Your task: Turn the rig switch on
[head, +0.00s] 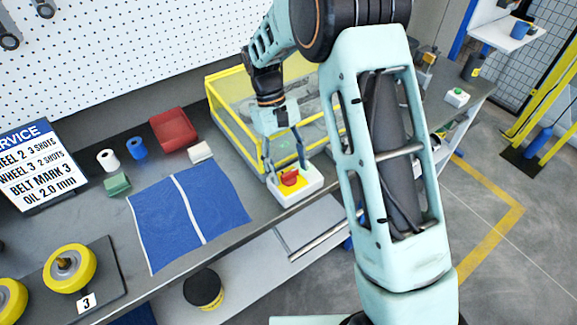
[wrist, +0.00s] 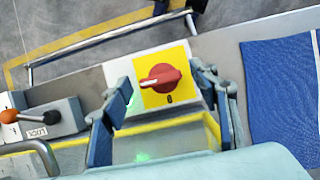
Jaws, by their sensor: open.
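The rig switch is a red rotary knob (head: 290,177) on a yellow plate, set on a white box (head: 312,183) at the bench's front edge. In the wrist view the red knob (wrist: 160,78) has a white pointer mark at its left end. A small dark mark, apparently a 0, is on the plate below it. My gripper (head: 286,163) is open just above the switch. In the wrist view the fingers of my gripper (wrist: 163,80) stand on either side of the knob, apart from it. The exact height of the fingertips over the knob is unclear.
A yellow-framed clear guard (head: 232,137) stands right behind the switch. A blue mat (head: 160,215) lies to its left. A lever block marked LOCK (wrist: 50,121) is at the left of the wrist view. A metal bar (head: 325,242) juts below the bench edge.

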